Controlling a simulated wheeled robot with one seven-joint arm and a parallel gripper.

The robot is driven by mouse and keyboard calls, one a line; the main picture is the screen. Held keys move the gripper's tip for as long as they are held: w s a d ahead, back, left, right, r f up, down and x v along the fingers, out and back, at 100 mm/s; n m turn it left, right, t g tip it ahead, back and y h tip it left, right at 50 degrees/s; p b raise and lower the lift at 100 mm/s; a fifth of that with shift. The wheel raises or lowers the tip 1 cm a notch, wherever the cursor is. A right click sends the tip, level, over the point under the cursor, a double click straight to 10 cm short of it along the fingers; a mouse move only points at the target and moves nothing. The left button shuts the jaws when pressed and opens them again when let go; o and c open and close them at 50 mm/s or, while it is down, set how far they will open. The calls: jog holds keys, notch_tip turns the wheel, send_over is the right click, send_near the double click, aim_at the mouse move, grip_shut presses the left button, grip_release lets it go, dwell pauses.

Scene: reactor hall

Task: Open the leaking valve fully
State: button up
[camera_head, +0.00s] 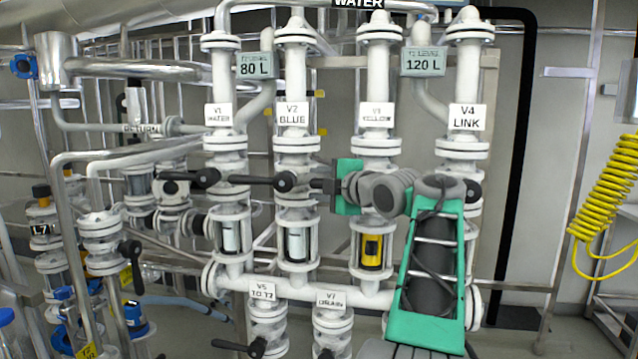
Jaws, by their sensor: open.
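Four labelled vertical white pipes carry valves: V1 (219,116), V2 (292,114), V3 (376,115) and V4 LINK (467,117). The V1 black lever (185,177) and the V2 black lever (255,181) lie roughly level, pointing left across their pipes. My green-and-grey arm covers the V3 valve body and much of V4. My gripper (323,184) points left, open, just right of the V2 valve hub (284,183). Its fingers are small and partly merge with dark parts there, so contact with any lever cannot be told. No leak is clearly visible.
Below, valves V6 (262,290) and V7 (332,297) hang under a horizontal white manifold. Steel pipes and more valves crowd the left. Level signs 80 L (257,65) and 120 L (422,62) sit above. A yellow coiled hose (608,190) hangs right.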

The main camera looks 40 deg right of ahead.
jog(key=shift+c, duration=0.2)
grip_shut()
dwell(1.1)
